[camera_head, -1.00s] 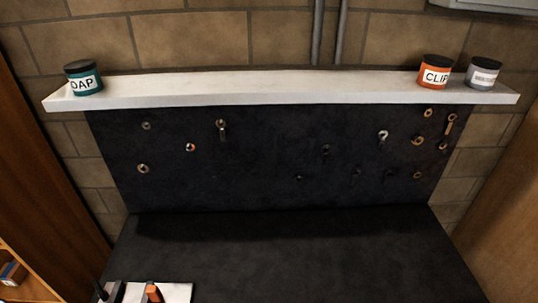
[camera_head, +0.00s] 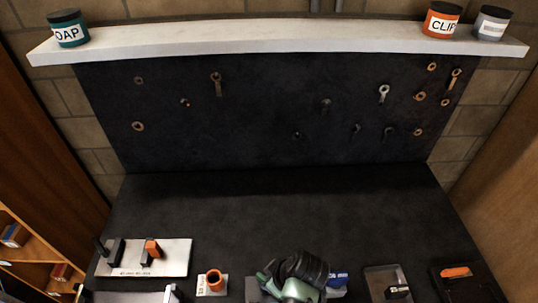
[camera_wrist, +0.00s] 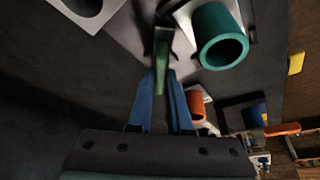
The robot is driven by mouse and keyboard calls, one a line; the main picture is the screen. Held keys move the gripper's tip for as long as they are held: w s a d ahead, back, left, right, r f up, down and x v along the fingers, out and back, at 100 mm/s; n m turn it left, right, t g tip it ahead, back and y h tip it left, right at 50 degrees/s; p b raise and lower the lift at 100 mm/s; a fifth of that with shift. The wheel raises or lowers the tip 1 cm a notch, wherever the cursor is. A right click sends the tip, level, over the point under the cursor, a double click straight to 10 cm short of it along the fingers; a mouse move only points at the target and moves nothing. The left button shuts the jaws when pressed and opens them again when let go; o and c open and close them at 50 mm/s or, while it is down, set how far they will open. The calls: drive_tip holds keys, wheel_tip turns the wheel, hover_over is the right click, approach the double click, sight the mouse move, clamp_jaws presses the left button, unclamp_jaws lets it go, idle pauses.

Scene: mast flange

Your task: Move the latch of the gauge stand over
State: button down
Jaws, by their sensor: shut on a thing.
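In the wrist view my gripper (camera_wrist: 161,76), with blue fingers, is shut on a narrow green latch (camera_wrist: 161,62). The latch has a dark upper end and stands over a grey plate of the gauge stand (camera_wrist: 126,32). A thick teal tube (camera_wrist: 221,38) is on the stand, just right of the latch and apart from my fingers. In the head view my dark and green arm end covers most of the stand at the bottom middle, so the latch and fingertips cannot be made out there.
An orange ring (camera_head: 213,282) sits on a small white plate left of my arm. A white board (camera_head: 174,258) holds black and orange pieces. A grey tray (camera_head: 376,275) and a dark tray with an orange item (camera_head: 456,272) lie right. The bench behind is clear.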

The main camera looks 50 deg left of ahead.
drive_tip(key=n+b, duration=0.1)
drive_tip(key=n, duration=0.1)
drive_tip(key=n+g+b, duration=0.1)
drive_tip(key=n, duration=0.1)
drive_tip(key=shift+w+f+n+g+h+b, duration=0.2)
drive_tip(key=shift+n+g+h+b, duration=0.1)
drive_tip(key=shift+h+b, duration=0.1)
drive_tip(key=shift+r+n+g+h+b, duration=0.15)
drive_tip(key=shift+n+g+h+b, duration=0.4)
drive_tip(key=shift+n+b, duration=1)
drive_tip(key=shift+a+n+p, duration=0.1)
drive_tip(key=shift+n+p, duration=0.2)
drive_tip(key=shift+n, duration=0.25)
drive_tip(key=c, duration=0.8)
unclamp_jaws()
drive_tip(key=shift+c, duration=0.2)
drive_tip(key=shift+r, duration=0.15)
drive_tip(key=p+v, duration=0.2)
drive_tip(key=v, duration=1)
drive_tip(key=shift+w+d+r+p, duration=0.2)
drive_tip(key=shift+r+p, duration=0.1)
